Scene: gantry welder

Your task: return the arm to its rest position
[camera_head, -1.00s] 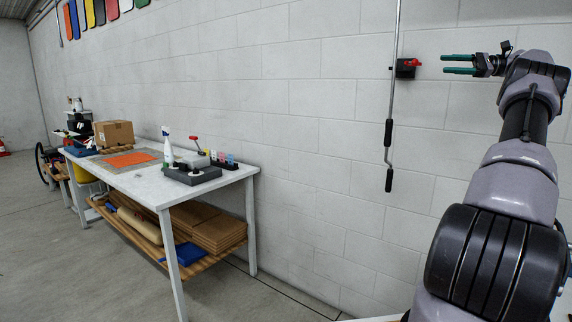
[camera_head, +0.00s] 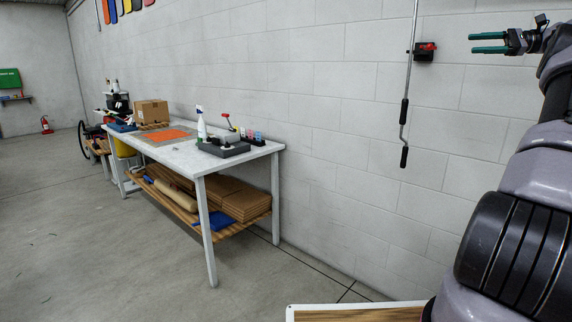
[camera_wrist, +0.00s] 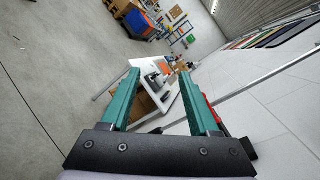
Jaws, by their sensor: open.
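My gripper (camera_head: 490,43) is at the upper right in the head view, raised on my arm and pointing left. Its two green fingers are apart, with nothing between them. In the wrist view the open fingers (camera_wrist: 158,98) reach forward, with the workbench seen beyond them. The gripper is apart from the red and black wall bracket (camera_head: 425,52), which shows to its left in the head view. A grey crank rod (camera_head: 410,62) with black grips hangs at that bracket.
A white workbench (camera_head: 185,155) stands along the block wall with a spray bottle (camera_head: 201,124), a cardboard box (camera_head: 151,111) and an orange mat (camera_head: 167,135). Flattened cardboard (camera_head: 240,200) lies on its lower shelf. A wood-topped surface (camera_head: 350,313) is at the bottom. The floor at left is open.

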